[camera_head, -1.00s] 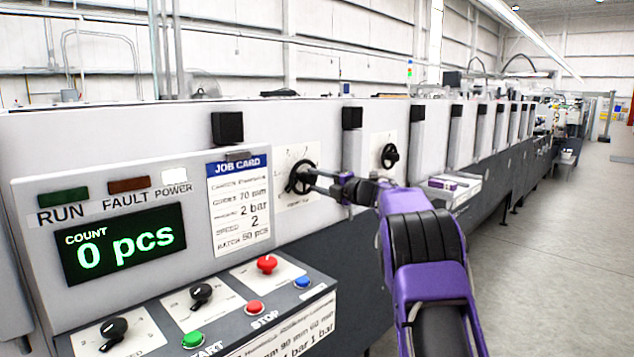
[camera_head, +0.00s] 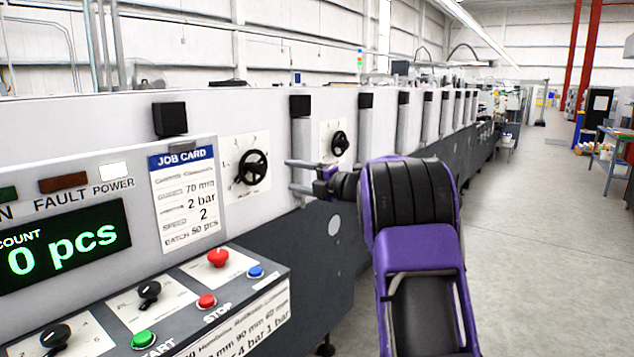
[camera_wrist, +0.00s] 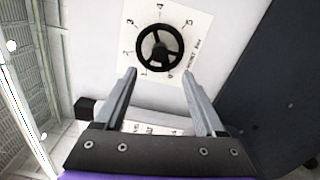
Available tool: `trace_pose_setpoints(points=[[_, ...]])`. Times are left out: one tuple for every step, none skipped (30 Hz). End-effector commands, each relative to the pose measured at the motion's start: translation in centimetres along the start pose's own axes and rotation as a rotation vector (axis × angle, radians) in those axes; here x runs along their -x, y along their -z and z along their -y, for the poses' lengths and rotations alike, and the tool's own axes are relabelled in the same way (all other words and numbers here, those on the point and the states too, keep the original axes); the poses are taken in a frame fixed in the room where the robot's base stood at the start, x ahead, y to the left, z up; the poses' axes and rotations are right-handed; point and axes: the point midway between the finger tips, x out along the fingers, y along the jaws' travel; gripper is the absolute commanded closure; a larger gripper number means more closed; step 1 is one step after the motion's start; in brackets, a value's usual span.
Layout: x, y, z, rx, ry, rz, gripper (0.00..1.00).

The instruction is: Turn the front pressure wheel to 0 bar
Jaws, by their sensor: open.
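A black spoked handwheel (camera_head: 252,167) sits on a white dial plate on the machine's pale side panel, right of the job card. In the wrist view a black wheel (camera_wrist: 160,47) shows on a plate numbered 0 to 5 with the word bar, 0 at its lower right. I cannot tell which number the wheel points to. My gripper (camera_head: 289,174) is open and empty, its fingers toward the near wheel and apart from it, to its right. In the wrist view the two fingertips (camera_wrist: 160,71) lie below the wheel's centre, either side of its lower rim.
A second black wheel (camera_head: 340,143) is farther along the panel. The job card (camera_head: 184,193) reads 2 bar. A control panel with a red knob (camera_head: 218,257) and buttons juts out at the lower left. Open floor (camera_head: 530,260) lies to the right.

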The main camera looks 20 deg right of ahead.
Motion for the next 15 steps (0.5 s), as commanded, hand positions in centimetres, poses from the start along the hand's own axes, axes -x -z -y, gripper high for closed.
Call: trace_pose_setpoints(points=[[1.4,-0.1,-0.1,0.000,0.000,0.003,0.28],[2.0,-0.1,-0.1,0.000,0.000,0.003,0.28],[2.9,-0.1,0.0,0.000,0.001,0.002,0.28],[3.5,-0.1,0.0,0.000,0.001,0.002,0.28],[4.0,0.0,-0.1,0.000,0.000,0.002,0.28],[4.7,0.0,0.0,0.000,0.001,0.002,0.28],[5.1,-0.1,0.0,0.000,0.001,0.002,0.28],[5.5,-0.1,0.0,0.001,0.001,0.002,0.28],[5.9,0.0,0.0,0.002,0.000,0.001,0.28],[6.2,0.0,0.0,0.001,0.001,0.001,0.28],[6.4,0.0,0.0,0.001,0.001,0.001,0.28],[6.7,0.0,0.0,0.001,0.001,0.001,0.28],[6.8,0.0,0.0,0.001,0.001,0.001,0.28],[6.9,0.0,0.0,0.001,0.001,0.001,0.28],[7.0,0.0,0.0,0.001,0.001,0.000,0.28]])
